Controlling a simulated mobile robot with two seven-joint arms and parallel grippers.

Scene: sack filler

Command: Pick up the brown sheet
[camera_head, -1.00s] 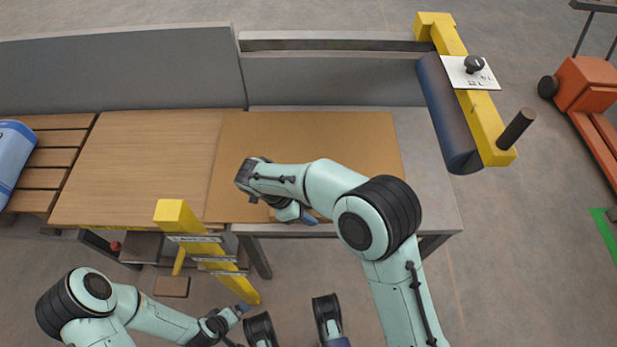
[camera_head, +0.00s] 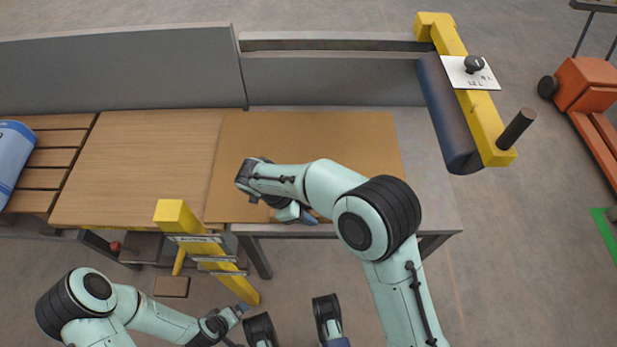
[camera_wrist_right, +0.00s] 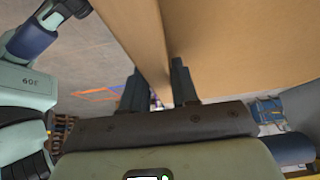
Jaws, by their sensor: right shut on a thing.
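The brown sheet (camera_head: 330,140) lies flat on the grey table, its right side near the table's bare right strip. My right gripper (camera_head: 302,217) is at the sheet's front edge, with my forearm over the sheet hiding part of it. In the right wrist view, the two dark fingers of the right gripper (camera_wrist_right: 158,85) stand on either side of the sheet's edge (camera_wrist_right: 150,45), shut on it. My left gripper (camera_head: 238,312) is low at the left front, away from the sheet; its fingers are too small to read.
A yellow post (camera_head: 195,235) stands in front of the table's left part. A yellow arm with a dark roller (camera_head: 447,115) is at the right. Grey panels (camera_head: 120,72) line the back. A wooden board (camera_head: 140,160) adjoins the sheet on the left. A blue-white sack (camera_head: 10,155) lies far left.

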